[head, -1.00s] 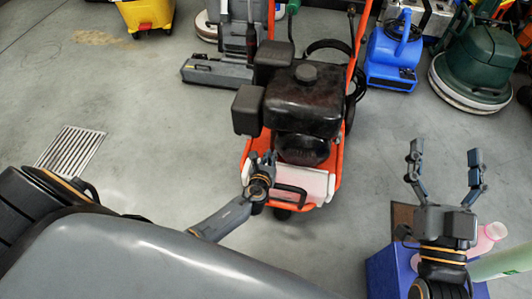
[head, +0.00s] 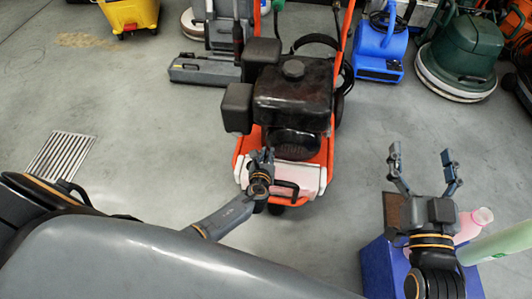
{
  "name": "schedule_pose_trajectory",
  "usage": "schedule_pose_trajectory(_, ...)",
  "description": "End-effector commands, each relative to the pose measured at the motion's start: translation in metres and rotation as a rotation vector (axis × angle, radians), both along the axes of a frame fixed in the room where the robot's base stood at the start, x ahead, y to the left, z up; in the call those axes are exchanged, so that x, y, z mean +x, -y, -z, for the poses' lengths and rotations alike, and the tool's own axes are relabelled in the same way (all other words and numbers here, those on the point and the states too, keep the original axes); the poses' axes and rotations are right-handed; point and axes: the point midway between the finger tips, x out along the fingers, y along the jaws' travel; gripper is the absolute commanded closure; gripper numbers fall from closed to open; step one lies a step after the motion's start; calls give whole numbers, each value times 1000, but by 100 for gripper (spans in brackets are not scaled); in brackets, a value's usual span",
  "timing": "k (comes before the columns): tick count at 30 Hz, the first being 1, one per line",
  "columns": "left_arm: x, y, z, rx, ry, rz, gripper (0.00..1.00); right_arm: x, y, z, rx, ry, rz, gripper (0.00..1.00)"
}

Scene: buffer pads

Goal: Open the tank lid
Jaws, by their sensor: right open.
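An orange-framed machine with a black engine (head: 290,98) stands in the middle of the head view. A round black cap (head: 293,69) sits on top of the engine, looking closed. A white and pinkish tank (head: 311,177) with a dark handle (head: 286,190) is low at the machine's front. My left gripper (head: 262,154) is at the tank's left end, fingers pointing up the picture. Its fingers look close together; contact and grip are unclear. My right gripper (head: 421,152) is open and empty, apart from the machine at the right.
A blue box (head: 379,269) with a pink bottle (head: 474,222) and a pale green one (head: 500,241) is beside my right arm. Blue (head: 380,52) and green (head: 461,54) machines stand behind. Floor between the orange machine and my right gripper is clear.

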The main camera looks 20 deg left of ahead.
Motion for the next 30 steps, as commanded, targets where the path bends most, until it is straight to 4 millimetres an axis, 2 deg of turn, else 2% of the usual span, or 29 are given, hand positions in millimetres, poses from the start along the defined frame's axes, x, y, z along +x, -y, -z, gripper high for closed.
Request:
schedule_pose_trajectory(1, 0, 6, 1, -8, -1, 8, 79, 0, 0, 0, 0, 1, 0, 20)
schedule_pose_trajectory(10, -1, 2, 0, 0, -1, 2, 79, 0, 0, 1, 0, -1, 0, 20)
schedule_pose_trajectory(14, -8, 3, -3, 1, 0, 1, 79, 0, 0, 1, -1, -1, 0, 20)
schedule_pose_trajectory(17, -20, 6, -8, -1, 0, 2, 79, 0, 0, 1, 0, -1, 0, 20)
schedule_pose_trajectory(30, -94, 26, -39, -3, -2, 6, 79, 0, 0, 0, 0, 0, 0, 20)
